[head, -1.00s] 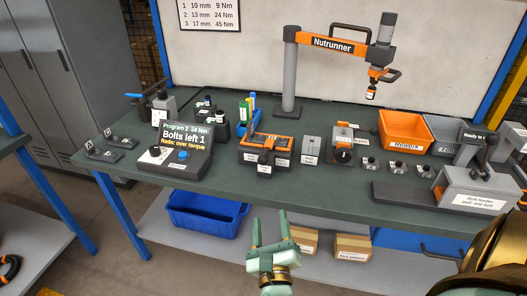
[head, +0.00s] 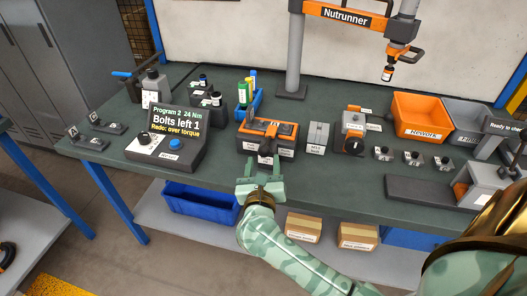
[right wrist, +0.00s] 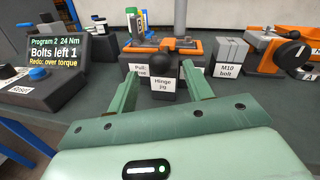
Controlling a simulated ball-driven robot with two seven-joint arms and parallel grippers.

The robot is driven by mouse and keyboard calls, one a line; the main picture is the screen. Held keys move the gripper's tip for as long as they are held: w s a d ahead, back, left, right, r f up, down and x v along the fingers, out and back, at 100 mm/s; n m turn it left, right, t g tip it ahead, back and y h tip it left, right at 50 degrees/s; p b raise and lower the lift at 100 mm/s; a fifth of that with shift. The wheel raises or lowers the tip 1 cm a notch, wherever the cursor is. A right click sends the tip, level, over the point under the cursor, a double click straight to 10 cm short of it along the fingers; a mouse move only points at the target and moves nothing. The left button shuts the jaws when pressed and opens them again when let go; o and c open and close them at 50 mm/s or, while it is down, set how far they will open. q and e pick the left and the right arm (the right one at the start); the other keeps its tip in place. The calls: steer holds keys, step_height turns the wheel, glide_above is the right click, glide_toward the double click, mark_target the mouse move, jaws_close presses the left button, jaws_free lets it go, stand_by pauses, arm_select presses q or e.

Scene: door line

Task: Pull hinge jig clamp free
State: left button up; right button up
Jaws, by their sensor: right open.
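The hinge jig (head: 284,130) is an orange and dark block on the green bench, with white labels on its front. Its clamp shows as a black knob on a lever (right wrist: 163,66) standing at the jig's front, above the "Hinge jig" label. My right gripper (head: 261,169) is open and empty at the bench's front edge, just in front of the jig. In the right wrist view its two fingers (right wrist: 160,74) point at the jig, with the knob seen between them. I cannot tell whether they touch it. My left gripper is not in view.
A control box (head: 165,142) reading "Bolts left 1, Redo: over torque" stands left of the jig. A grey M10 bolt block (head: 317,136) and an orange-topped fixture (head: 353,124) stand to its right. The nutrunner (head: 388,72) hangs behind, near an orange rework bin (head: 421,113).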

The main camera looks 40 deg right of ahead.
mark_target(264, 156)
steer(key=x, duration=0.5)
steer(key=shift+w+d+b, duration=0.1)
steer(key=shift+b, duration=0.25)
steer(key=shift+c, duration=0.3)
